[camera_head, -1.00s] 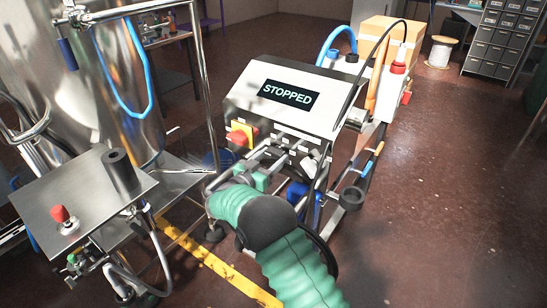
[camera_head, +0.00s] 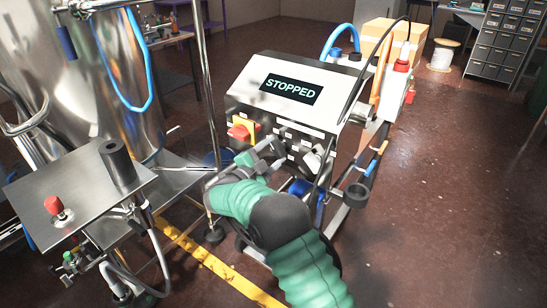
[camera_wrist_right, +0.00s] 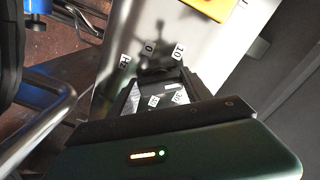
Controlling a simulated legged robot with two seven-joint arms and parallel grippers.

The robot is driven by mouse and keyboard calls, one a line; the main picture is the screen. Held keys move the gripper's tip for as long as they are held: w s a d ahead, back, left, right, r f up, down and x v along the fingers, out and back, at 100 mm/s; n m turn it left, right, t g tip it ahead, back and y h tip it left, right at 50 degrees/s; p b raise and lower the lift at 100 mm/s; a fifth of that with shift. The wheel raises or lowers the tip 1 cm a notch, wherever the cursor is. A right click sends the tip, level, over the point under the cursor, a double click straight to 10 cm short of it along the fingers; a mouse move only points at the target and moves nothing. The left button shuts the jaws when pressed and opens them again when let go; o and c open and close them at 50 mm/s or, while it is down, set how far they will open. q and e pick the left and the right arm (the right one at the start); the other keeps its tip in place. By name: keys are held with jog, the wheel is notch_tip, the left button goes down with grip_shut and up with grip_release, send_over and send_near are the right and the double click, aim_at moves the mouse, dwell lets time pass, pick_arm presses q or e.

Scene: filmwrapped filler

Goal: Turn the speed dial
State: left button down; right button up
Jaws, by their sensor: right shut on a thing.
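The speed dial (camera_wrist_right: 156,62) is a dark knob ringed by small white labels reading Hz, 0, 10 and others in the right wrist view. It sits low on the front of the machine's control panel (camera_head: 250,88), whose display (camera_head: 290,88) reads STOPPED. My right gripper (camera_head: 268,150) is at the panel's lower front, right of the red switch, and shut on the dial. My own gripper body hides much of the dial, and the exact finger contact is hard to see. My left gripper is not in view.
A red switch on a yellow plate (camera_head: 242,130) is close left of my right gripper. A steel tank (camera_head: 95,90) and a small table with a red button (camera_head: 56,207) stand at the left. Open brown floor (camera_head: 440,200) lies to the right.

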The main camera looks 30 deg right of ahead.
jog(key=shift+s+f+m+b, duration=0.1)
jog(key=shift+m+b, duration=2.75)
jog(key=shift+m, duration=0.35)
jog(key=shift+s+f+m+b, duration=0.1)
jog(key=shift+m+b, duration=2.75)
jog(key=shift+m, duration=0.35)
jog(key=o, duration=1.4)
jog(key=shift+r, duration=0.1)
jog(key=shift+c, duration=0.2)
jog(key=shift+r, duration=0.15)
